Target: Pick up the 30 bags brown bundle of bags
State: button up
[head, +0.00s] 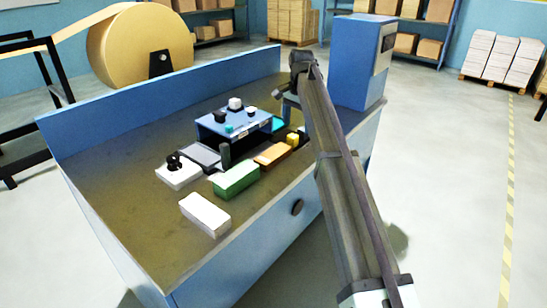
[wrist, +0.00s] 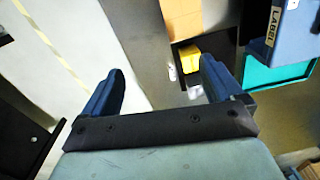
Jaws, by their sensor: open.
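The brown bundle of bags (head: 272,154) is an orange-brown block lying on the worktop, between a green block and a small yellow block. A tan block at the top edge of the wrist view (wrist: 182,18) looks like the same bundle, partly cut off by the frame. My gripper (wrist: 160,72) is open, with its two blue fingers apart and nothing visible held between them. The bundle lies beyond the fingertips, not between them. In the head view my arm hides most of the gripper. Any count printed on the bundle is unreadable.
A green block (head: 236,180) and a white block (head: 205,214) lie nearer the front. The yellow block (head: 293,139) sits close beside the bundle and also shows in the wrist view (wrist: 189,55). A blue stand (head: 213,126) is behind. A tall blue box (head: 357,65) stands at right.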

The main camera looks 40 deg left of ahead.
jog(key=s+a+r+n, duration=0.1)
jog(key=s+a+r, duration=0.25)
jog(key=s, duration=0.25)
send_over(273, 153)
jog(key=f, duration=0.5)
jog(key=w+f, duration=0.1)
jog(key=f, duration=0.2)
jog(key=shift+d+f, duration=0.25)
jog(key=shift+f, duration=0.05)
jog(key=shift+s+a+f, duration=0.15)
jog(key=shift+s+f, duration=0.05)
jog(key=shift+f, duration=1.15)
jog(key=shift+s+a+f, duration=0.1)
jog(key=shift+s+f, duration=0.1)
jog(key=shift+f, duration=1.15)
jog(key=c, duration=1.2)
jog(key=shift+r, duration=0.15)
